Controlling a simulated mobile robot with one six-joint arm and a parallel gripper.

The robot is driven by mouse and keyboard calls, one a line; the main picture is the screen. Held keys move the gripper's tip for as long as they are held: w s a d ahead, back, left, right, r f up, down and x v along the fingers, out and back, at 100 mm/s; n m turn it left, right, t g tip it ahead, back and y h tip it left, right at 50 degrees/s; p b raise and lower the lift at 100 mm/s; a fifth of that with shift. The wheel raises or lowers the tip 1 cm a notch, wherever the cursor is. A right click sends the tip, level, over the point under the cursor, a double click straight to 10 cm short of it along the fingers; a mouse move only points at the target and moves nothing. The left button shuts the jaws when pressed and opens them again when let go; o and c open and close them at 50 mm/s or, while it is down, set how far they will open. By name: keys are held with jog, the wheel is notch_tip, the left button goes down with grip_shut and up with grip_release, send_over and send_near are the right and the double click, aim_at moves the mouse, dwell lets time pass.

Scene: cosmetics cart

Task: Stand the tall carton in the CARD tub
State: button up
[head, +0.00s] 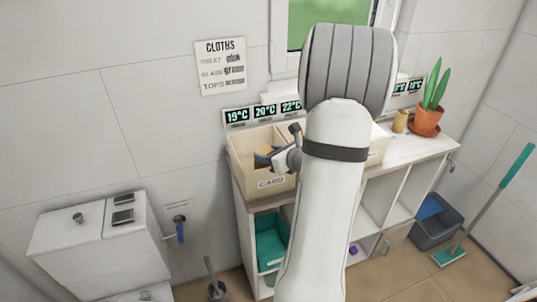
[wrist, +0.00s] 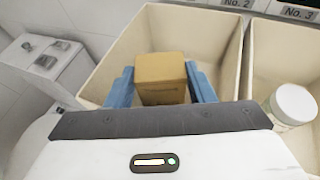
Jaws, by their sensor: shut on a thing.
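The tall carton (wrist: 163,92) is an ochre-brown box held between the two blue fingers of my gripper (wrist: 162,84). In the wrist view it is over or within the cream CARD tub (wrist: 222,50), with tub walls around it. Whether its lower end touches the tub floor is hidden. In the head view, my gripper (head: 264,154) is at the tub whose front label (head: 271,183) reads CARD, and my arm hides much of what lies to the right.
A neighbouring tub (wrist: 262,75) holds or stands by a white-lidded jar (wrist: 292,103). The tubs stand on a shelf unit (head: 412,160) against the wall. A potted plant (head: 427,118) is at its right end. A toilet (head: 100,240) is to the left.

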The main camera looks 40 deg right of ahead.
jog(key=shift+f, duration=0.3)
jog(key=o, duration=1.2)
jog(key=shift+r, duration=0.15)
